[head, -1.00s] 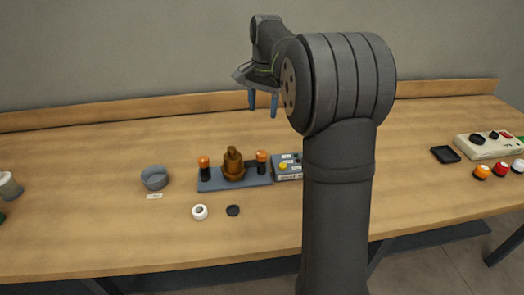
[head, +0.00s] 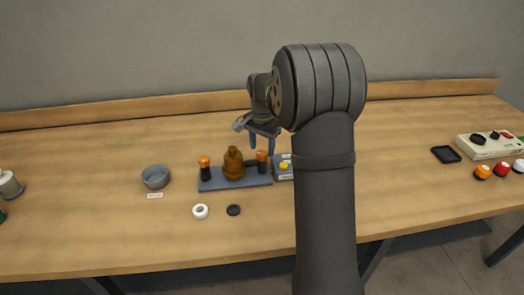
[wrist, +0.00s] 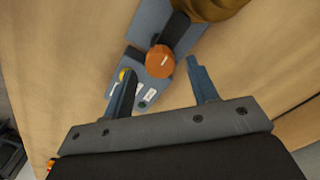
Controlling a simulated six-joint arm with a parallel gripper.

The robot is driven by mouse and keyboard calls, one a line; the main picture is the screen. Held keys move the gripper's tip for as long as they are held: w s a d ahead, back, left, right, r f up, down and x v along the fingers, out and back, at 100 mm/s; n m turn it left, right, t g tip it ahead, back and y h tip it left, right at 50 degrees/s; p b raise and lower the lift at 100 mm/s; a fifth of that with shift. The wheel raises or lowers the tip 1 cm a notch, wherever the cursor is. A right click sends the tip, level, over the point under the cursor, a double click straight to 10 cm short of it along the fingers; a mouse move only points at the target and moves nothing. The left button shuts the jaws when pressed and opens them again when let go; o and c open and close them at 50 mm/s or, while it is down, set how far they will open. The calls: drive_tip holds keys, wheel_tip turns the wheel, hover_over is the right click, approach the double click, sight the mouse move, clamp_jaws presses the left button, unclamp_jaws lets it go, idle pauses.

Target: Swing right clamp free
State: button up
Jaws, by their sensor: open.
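The right clamp (head: 262,162) has an orange knob on a dark post, at the right end of the blue-grey base plate (head: 221,184). Its orange knob (wrist: 161,60) also shows in the wrist view, just beyond and between my fingertips. A dark arm (wrist: 178,28) runs from the knob to the brown bottle (head: 234,165) in the middle of the plate. The left clamp (head: 205,167) stands at the other end. My gripper (head: 262,148) is open and empty, above the right clamp. In the wrist view my gripper (wrist: 160,78) points at the knob without visibly touching it.
A control box (head: 284,166) with a yellow button sits against the plate's right end, partly behind my arm. A grey bowl (head: 155,177), a white ring (head: 200,211) and a black disc (head: 233,210) lie nearby. The table front is mostly clear.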

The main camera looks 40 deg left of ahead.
sight(256, 163)
drive_tip(key=shift+f, duration=1.15)
drive_tip(key=c, duration=1)
drive_tip(key=shift+o, duration=0.2)
